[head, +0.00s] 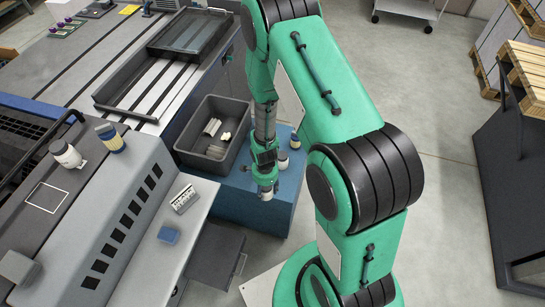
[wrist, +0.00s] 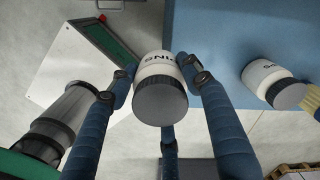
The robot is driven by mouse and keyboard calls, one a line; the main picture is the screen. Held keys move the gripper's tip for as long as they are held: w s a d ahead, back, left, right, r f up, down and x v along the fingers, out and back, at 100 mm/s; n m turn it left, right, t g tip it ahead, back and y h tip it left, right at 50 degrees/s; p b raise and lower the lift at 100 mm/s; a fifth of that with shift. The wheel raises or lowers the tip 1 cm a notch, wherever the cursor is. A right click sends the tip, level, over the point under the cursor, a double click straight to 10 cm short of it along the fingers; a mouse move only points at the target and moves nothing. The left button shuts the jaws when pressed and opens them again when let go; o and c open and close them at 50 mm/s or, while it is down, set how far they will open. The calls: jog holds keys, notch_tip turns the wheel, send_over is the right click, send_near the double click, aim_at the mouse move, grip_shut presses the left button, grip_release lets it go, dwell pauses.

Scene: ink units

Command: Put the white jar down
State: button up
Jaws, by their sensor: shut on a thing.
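The white jar (wrist: 158,68), with a grey lid and dark lettering, sits between the blue fingers of my gripper (wrist: 162,72) in the wrist view. The fingers are shut on it. In the head view my gripper (head: 266,180) hangs at the front of the blue cabinet top (head: 280,185), and the jar's pale end shows just below it. The jar appears held near the cabinet's edge; I cannot tell whether it touches anything. A second white jar (wrist: 272,84) with a grey lid is on the blue surface, apart from my gripper.
A dark grey bin (head: 237,148) holding metal and pale items is left of my gripper. Another white jar (head: 66,154) and a blue-and-yellow container (head: 110,138) stand on the grey machine, near an empty white outlined square (head: 47,197).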

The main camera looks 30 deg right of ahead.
jog(key=shift+w, duration=0.1)
jog(key=w, duration=0.5)
jog(key=w+d+f+b, duration=0.1)
jog(key=w, duration=0.4)
jog(key=w+b, duration=0.1)
jog(key=w, duration=0.4)
jog(key=shift+w+d+f, duration=0.2)
jog(key=shift+w, duration=0.2)
jog(key=shift+f+b, duration=0.75)
jog(key=shift+f, duration=1)
jog(key=shift+f, duration=0.15)
jog(key=o, duration=1.3)
jog(key=shift+c, duration=0.2)
